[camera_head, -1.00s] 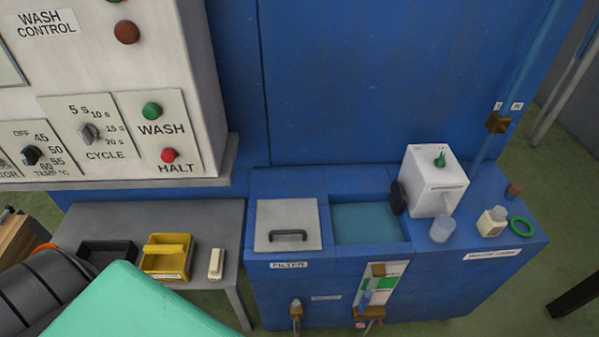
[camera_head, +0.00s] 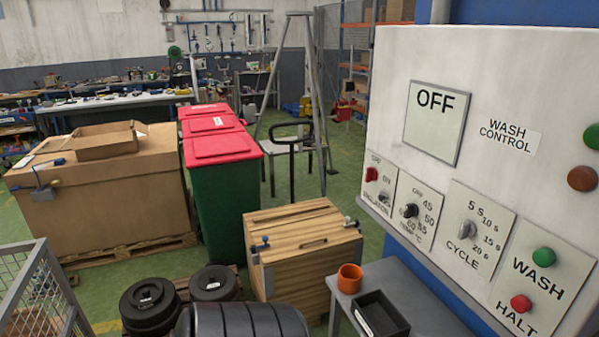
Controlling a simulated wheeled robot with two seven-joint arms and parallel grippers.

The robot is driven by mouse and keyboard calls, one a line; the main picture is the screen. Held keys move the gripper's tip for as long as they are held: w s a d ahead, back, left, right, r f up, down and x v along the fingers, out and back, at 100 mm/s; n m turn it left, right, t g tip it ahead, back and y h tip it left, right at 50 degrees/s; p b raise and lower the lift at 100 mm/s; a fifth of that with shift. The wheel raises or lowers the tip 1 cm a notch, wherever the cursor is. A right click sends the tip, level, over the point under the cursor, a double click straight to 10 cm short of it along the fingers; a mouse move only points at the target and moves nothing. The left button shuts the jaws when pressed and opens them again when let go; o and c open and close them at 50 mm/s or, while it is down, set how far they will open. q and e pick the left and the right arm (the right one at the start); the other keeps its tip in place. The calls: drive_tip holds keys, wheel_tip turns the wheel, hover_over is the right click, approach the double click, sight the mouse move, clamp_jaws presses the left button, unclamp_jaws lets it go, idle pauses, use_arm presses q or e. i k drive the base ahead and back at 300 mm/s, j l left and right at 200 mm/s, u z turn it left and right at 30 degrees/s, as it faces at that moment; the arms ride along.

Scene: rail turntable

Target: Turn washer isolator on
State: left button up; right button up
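The white wash control cabinet (camera_head: 390,90) fills the right side of the head view. The washer isolator plate (camera_head: 379,187) is at the lower left of its face, with "OFF" and "ON" marks and a partly legible label. A small grey knob (camera_head: 384,197) sits on the plate, and a red part (camera_head: 371,174) sits at its upper left. I cannot tell for sure which mark the knob points to. The cabinet's display (camera_head: 437,118) reads "OFF". Neither of my grippers is in view.
A temperature knob (camera_head: 410,211), cycle knob (camera_head: 467,230), green wash button (camera_head: 543,257) and red halt button (camera_head: 521,303) lie to the right. Below are a grey table (camera_head: 420,290) with an orange cup (camera_head: 349,278), a wooden crate (camera_head: 300,245) and black drums (camera_head: 150,300).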

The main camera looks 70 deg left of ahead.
sight(372, 173)
drive_tip(key=u, duration=1.8)
